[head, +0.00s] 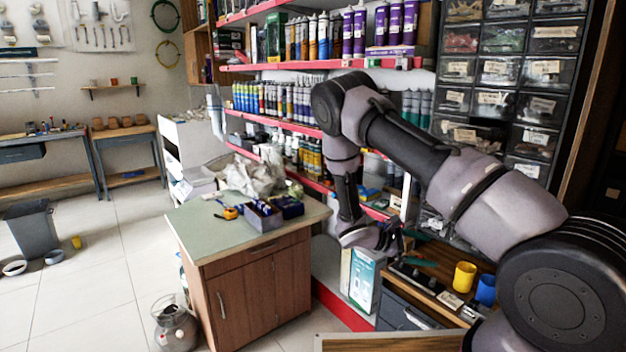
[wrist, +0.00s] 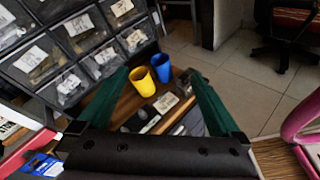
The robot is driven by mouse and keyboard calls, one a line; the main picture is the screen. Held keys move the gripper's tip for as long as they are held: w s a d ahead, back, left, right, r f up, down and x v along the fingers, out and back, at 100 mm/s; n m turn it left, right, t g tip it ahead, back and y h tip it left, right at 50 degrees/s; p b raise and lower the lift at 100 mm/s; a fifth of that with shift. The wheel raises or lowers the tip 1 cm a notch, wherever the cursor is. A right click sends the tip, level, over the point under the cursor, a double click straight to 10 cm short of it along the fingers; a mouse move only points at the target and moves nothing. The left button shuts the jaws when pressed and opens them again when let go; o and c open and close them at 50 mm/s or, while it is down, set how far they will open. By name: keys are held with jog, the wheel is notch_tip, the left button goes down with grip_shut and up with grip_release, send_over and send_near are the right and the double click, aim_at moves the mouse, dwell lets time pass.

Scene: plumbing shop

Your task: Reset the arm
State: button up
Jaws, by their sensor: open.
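My arm reaches out from the lower right in the head view and bends down past the shelves. My gripper (head: 398,243) is at its end, above the wooden counter by the drawer rack. In the wrist view my gripper (wrist: 160,98) shows two green fingers spread wide apart, with nothing between them in its grasp. Beyond the fingers a yellow cup (wrist: 142,81) and a blue cup (wrist: 161,67) stand on the counter, apart from the gripper. The yellow cup (head: 464,276) and blue cup (head: 485,290) also show in the head view, right of the gripper.
A rack of labelled drawers (head: 541,70) stands behind my arm. Red-edged shelves (head: 290,64) hold many tubes and bottles. A wooden cabinet (head: 255,285) with items on top stands left of the gripper. The tiled floor (head: 110,260) at left is mostly clear.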

jog(key=s+a+r+m+t+y, duration=0.2)
jog(key=s+r+m+y, duration=0.3)
jog(key=r, duration=0.9)
jog(key=s+a+r+m+t+y, duration=0.2)
jog(key=s+r+m+y, duration=0.4)
jog(key=s+r, duration=0.4)
jog(key=s+a+r+m+t+y, duration=0.3)
jog(key=s+r+m, duration=0.4)
jog(key=r, duration=1.1)
jog(key=a+y, duration=0.1)
jog(key=y, duration=0.1)
jog(key=shift+s+y, duration=0.3)
jog(key=shift+s, duration=0.05)
jog(key=shift+r, duration=0.1)
